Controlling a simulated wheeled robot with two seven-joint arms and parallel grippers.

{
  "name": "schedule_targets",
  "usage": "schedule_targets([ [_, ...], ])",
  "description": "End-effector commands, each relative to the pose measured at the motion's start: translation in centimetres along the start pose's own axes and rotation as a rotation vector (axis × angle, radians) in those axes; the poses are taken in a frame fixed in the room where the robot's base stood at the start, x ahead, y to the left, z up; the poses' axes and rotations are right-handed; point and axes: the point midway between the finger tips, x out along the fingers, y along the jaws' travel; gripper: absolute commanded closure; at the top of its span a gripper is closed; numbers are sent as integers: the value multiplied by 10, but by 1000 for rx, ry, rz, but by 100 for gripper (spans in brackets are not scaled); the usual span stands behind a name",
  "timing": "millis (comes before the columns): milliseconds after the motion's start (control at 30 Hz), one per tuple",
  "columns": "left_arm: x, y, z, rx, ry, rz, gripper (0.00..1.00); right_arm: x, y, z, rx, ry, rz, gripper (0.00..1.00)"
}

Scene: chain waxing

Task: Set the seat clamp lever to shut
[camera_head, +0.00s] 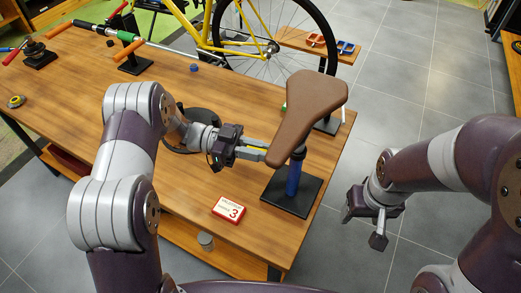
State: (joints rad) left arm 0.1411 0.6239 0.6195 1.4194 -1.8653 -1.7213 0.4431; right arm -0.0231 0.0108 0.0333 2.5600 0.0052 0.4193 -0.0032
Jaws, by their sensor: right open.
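A brown bicycle saddle (308,110) sits on a blue post (293,176) that rises from a black base plate (290,196) at the table's right end. My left gripper (262,152) reaches in from the left, with its fingers beside the post under the saddle's left edge. The saddle partly covers that spot, and I cannot make out the clamp lever or whether the fingers are shut. My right gripper (363,226) is open and empty off the table's right edge, above the floor.
A red and white box (229,209) lies at the table's front edge. A yellow bicycle (221,42) stands behind the table. A small shelf (318,45) with red and blue items is at the back. The tiled floor (430,75) on the right is clear.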

Motion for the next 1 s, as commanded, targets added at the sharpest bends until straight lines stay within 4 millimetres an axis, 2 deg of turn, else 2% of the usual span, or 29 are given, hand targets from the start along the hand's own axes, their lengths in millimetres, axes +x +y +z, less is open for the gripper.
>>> schedule_targets([
  [100,0,0,0,1,-2,2,100,0,0,0,0,0,0,36],
  [133,0,0,0,1,-2,2,81,0,0,0,0,0,0,36],
  [200,0,0,0,1,-2,1,59,0,0,0,0,0,0,36],
  [467,0,0,0,1,-1,0,59,0,0,0,0,0,0,36],
  [567,-7,0,1,1,-1,-1,59,2,0,0,0,0,0,36],
  [667,-27,-1,3,3,-2,-4,59,8,0,1,0,0,0,36],
  [900,-92,0,3,3,-2,-3,59,20,0,2,0,0,0,36],
  [1000,-112,0,2,2,-2,-1,59,23,0,3,0,0,0,36],
])
